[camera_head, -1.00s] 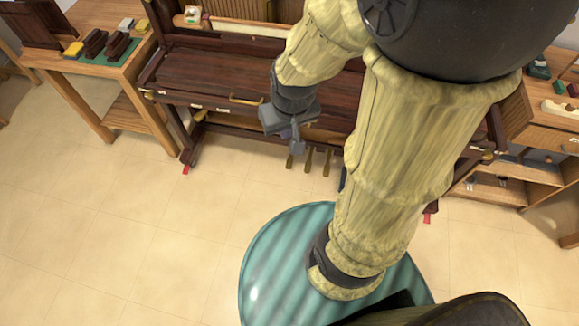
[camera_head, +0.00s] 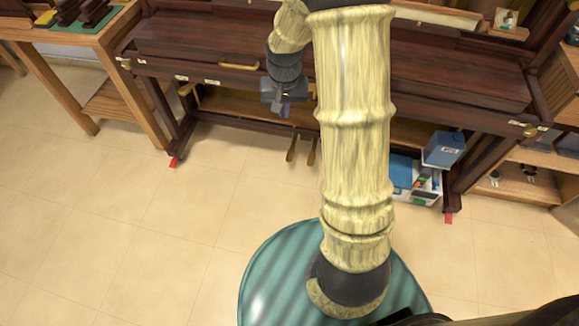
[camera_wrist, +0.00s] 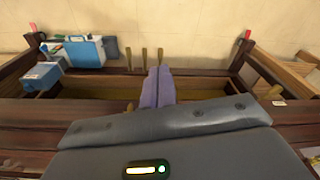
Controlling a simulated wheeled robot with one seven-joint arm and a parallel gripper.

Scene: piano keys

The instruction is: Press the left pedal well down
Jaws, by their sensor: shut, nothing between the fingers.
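The left pedal (camera_head: 291,149) is a thin brass lever low under the dark wooden piano (camera_head: 190,42). The middle pedal (camera_head: 311,153) is to its right, and my arm hides the third in the head view. My gripper (camera_head: 285,109) is shut and empty, in front of the piano below its keyboard edge, appearing above the left pedal and apart from it. In the wrist view, seen from the opposite side, all three pedals show; the left pedal (camera_wrist: 160,56) is the rightmost, just beyond my closed fingertips (camera_wrist: 159,69). Contact with it cannot be made out.
Blue boxes (camera_head: 443,149) stand under the piano at the right. A wooden table (camera_head: 85,40) is at the left and a shelf (camera_head: 520,180) at the right. The piano's legs have red feet (camera_head: 173,162). The tiled floor (camera_head: 120,240) in front is clear.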

